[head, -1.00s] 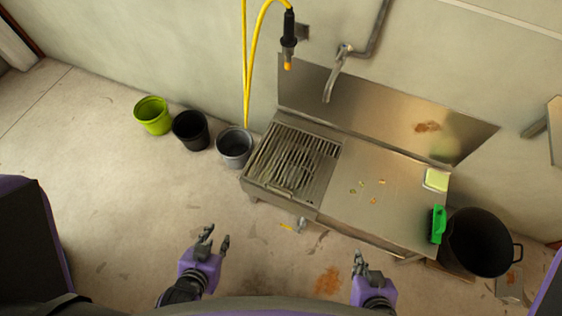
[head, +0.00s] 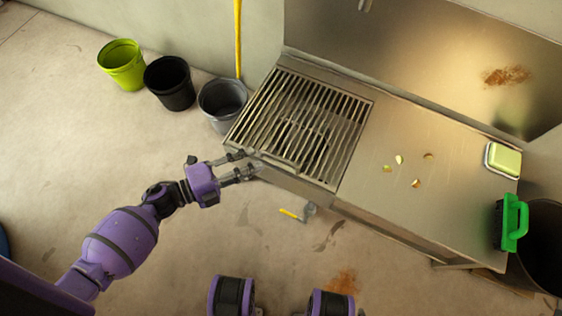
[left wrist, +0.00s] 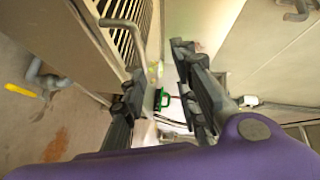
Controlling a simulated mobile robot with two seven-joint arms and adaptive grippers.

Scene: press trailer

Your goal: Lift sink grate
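The sink grate (head: 283,112), a set of dark metal bars, lies flat over the basin at the left end of the steel sink unit (head: 408,208). Part of its bars shows at the top of the left wrist view (left wrist: 136,14). My left gripper (head: 248,164) is at the front left of the basin, close to its rim. Its fingers are apart with nothing seen between them; they also stand apart in the left wrist view (left wrist: 158,72). Whether a finger touches the rim cannot be told. My right gripper is not in view.
Green (head: 122,66), black (head: 169,84) and grey (head: 222,103) buckets stand left of the sink. Food scraps (head: 399,159) lie on the drainboard. A sponge in a dish (head: 503,161) and a green brush (head: 514,222) are at its right. A yellow-handled valve (head: 300,213) sticks out below.

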